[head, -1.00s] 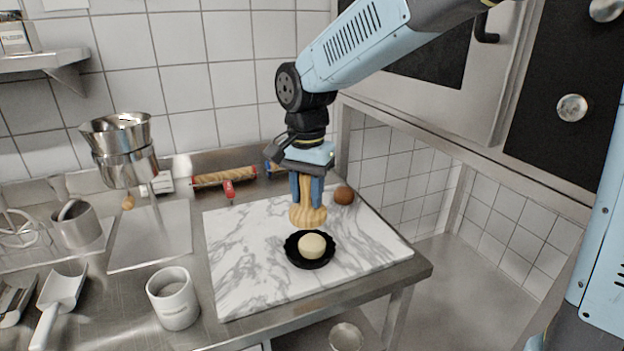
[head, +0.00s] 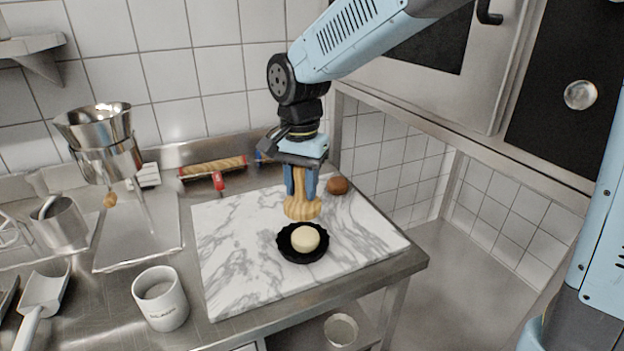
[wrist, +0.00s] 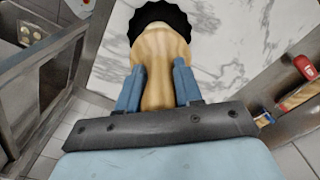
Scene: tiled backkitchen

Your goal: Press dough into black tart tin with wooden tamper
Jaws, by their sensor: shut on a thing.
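The black fluted tart tin (head: 284,247) sits on the marble board, with a round ball of pale dough (head: 305,239) inside it. My gripper (head: 301,185) is shut on the handle of the wooden tamper (head: 302,208) and holds it upright, wide end down. The tamper is above the board, behind the tin in the head view, and apart from the dough. In the wrist view the tamper (wrist: 160,48) lies between the blue fingers (wrist: 157,85). The tin (wrist: 160,10) shows past its wide end, with most of the dough hidden.
The marble board (head: 235,265) lies on a steel counter. A brown ball (head: 337,185) sits at its back right. A rolling pin (head: 212,168) lies behind it. A white mug (head: 160,298) and a scoop (head: 43,292) stand at front left. The board's left side is clear.

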